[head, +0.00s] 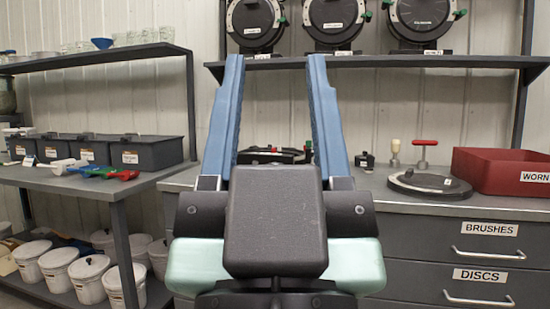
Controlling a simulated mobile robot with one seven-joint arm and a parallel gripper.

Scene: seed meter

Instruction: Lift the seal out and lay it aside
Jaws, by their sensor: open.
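My gripper (276,60) points up in the middle of the head view. Its two blue fingers stand wide apart with nothing between them. A round dark meter housing (430,183) with a small white label lies flat on the bench, to the right of my gripper. Another dark device with red parts (262,155) sits on the bench behind my gripper, seen between the fingers and partly hidden by my wrist. I cannot make out a seal on either one. My gripper touches neither.
A red bin (505,172) labelled WORN stands at the bench's right. A red T-handled tool (424,145), a pale-knobbed tool (395,148) and a small black block (364,160) stand near the housing. Round meters (421,20) line the upper shelf (470,61). Lidded bins (139,153) stand left.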

